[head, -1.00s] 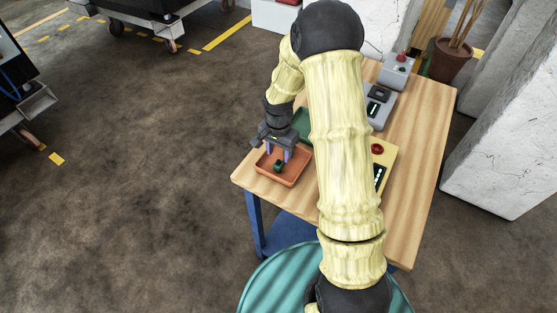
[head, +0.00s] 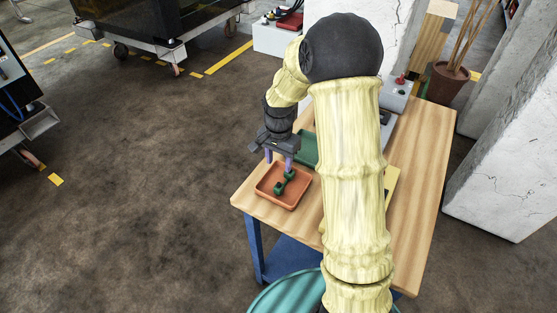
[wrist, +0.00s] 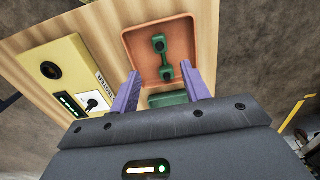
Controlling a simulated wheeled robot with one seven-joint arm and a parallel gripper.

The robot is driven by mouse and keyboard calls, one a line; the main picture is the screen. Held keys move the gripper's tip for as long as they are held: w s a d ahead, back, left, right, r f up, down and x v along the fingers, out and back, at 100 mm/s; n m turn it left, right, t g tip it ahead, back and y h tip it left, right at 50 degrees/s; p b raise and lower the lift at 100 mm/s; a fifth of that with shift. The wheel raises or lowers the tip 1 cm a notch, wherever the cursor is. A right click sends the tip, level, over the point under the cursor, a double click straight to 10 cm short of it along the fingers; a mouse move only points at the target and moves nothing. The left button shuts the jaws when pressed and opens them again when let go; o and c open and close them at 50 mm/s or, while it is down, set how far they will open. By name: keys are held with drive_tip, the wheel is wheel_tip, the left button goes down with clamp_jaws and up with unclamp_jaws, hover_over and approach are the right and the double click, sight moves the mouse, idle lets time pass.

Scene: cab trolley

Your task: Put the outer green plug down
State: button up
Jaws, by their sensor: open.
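My gripper (head: 278,162) is above the tray, pointing down. Its two purple fingers are apart with nothing held between them; in the wrist view the gripper (wrist: 164,74) has its fingertips on either side of the plug's near end.
A green tray (head: 308,150) sits just behind the orange one. A yellow tester box (wrist: 55,65) stands beside the trays, mostly hidden by my arm in the head view. A grey box with a red knob (head: 396,95) and a potted plant (head: 446,83) are farther back on the wooden table (head: 420,150).

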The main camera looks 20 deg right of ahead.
drive_tip(key=s+r+n+t, duration=0.1)
drive_tip(key=s+r+n, duration=0.2)
drive_tip(key=s, duration=0.5)
drive_tip(key=s+r+n+t, duration=0.1)
drive_tip(key=s+r+n, duration=0.3)
drive_tip(key=s, duration=0.5)
drive_tip(key=shift+n+t, duration=0.3)
drive_tip(key=shift+n, duration=0.7)
drive_tip(key=shift+s+d, duration=0.1)
drive_tip(key=shift+s, duration=0.05)
